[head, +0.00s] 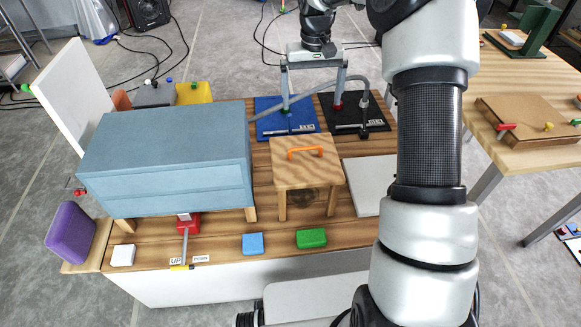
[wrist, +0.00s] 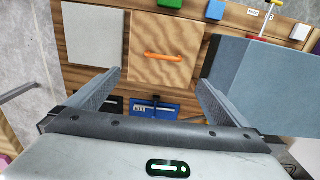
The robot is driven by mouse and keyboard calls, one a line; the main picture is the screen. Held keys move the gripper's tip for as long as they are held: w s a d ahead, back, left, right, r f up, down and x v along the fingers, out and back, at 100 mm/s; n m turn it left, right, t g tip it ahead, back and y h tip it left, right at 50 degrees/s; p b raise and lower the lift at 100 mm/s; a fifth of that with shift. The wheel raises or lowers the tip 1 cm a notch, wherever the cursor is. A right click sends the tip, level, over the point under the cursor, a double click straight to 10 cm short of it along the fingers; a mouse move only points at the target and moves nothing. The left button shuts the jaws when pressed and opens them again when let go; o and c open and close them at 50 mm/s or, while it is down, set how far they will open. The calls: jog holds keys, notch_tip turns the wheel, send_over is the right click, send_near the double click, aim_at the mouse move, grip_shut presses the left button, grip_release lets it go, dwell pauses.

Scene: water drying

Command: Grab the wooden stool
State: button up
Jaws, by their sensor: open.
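The wooden stool (head: 283,177) is a small, square-topped stool with an orange handle (head: 305,152) on top. It stands upright on the wooden bench, right of the blue-grey cabinet. In the wrist view, the stool (wrist: 165,70) is seen from above, with its orange handle (wrist: 163,55) ahead of and between my fingers. My gripper (head: 312,106) is open and empty, fingers pointing down, above the far side of the bench behind the stool. The wrist view shows its fingers (wrist: 160,80) spread wide. I see no contact with the stool.
The blue-grey cabinet (head: 165,150) stands close to the stool's left. A white panel (head: 364,186) lies to its right. Blue (head: 270,104) and black (head: 362,128) boards with fixtures lie behind. Blue (head: 252,243) and green (head: 311,238) blocks sit in front. A second table (head: 520,80) is at right.

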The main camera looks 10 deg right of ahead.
jog(key=f+b, duration=0.1)
jog(key=f, duration=0.3)
jog(key=f+b, duration=0.1)
jog(key=f, duration=0.4)
jog(key=f+b, duration=0.1)
jog(key=f, duration=0.3)
jog(key=shift+w+a+f, duration=0.2)
jog(key=shift+w+f, duration=0.05)
jog(key=shift+w, duration=0.05)
jog(key=shift+s+a+f+b, duration=0.15)
jog(key=shift+f+b, duration=0.4)
jog(key=shift+f, duration=0.85)
jog(key=shift+a+f+b, duration=0.1)
jog(key=shift+f+b, duration=0.4)
jog(key=shift+f, duration=0.85)
jog(key=shift+r, duration=0.1)
jog(key=c, duration=1.8)
jog(key=shift+r, duration=0.15)
jog(key=shift+c, duration=0.6)
